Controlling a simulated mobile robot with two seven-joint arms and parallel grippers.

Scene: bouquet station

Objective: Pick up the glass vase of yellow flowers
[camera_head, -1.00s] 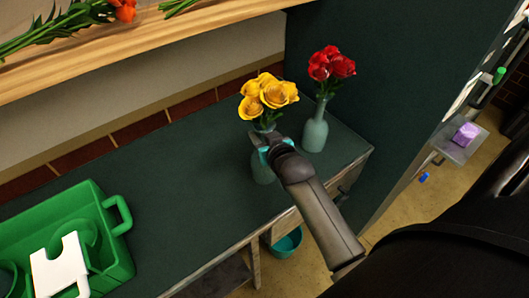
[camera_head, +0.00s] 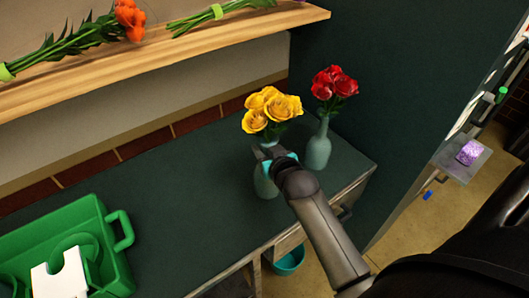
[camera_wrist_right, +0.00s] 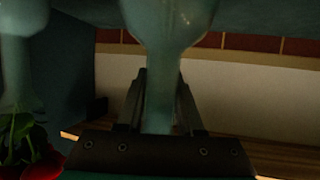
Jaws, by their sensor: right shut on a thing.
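The glass vase (camera_head: 265,183) is pale blue-green and holds yellow flowers (camera_head: 271,112). It stands upright at the dark green counter, left of a similar vase with red flowers. My right gripper (camera_head: 271,156) is shut on its narrow neck, below the blooms, and hides part of it. In the right wrist view the vase (camera_wrist_right: 165,25) appears upside down, with its neck between the two fingers of my right gripper (camera_wrist_right: 162,100). Whether its base touches the counter is not clear. My left gripper is not in view.
The vase of red flowers (camera_head: 318,150) stands close by on the right, near the dark wall. A green crate (camera_head: 119,272) with a white item sits at the left. A wooden shelf (camera_head: 180,50) with cut flowers runs above. The counter (camera_head: 180,200) between is clear.

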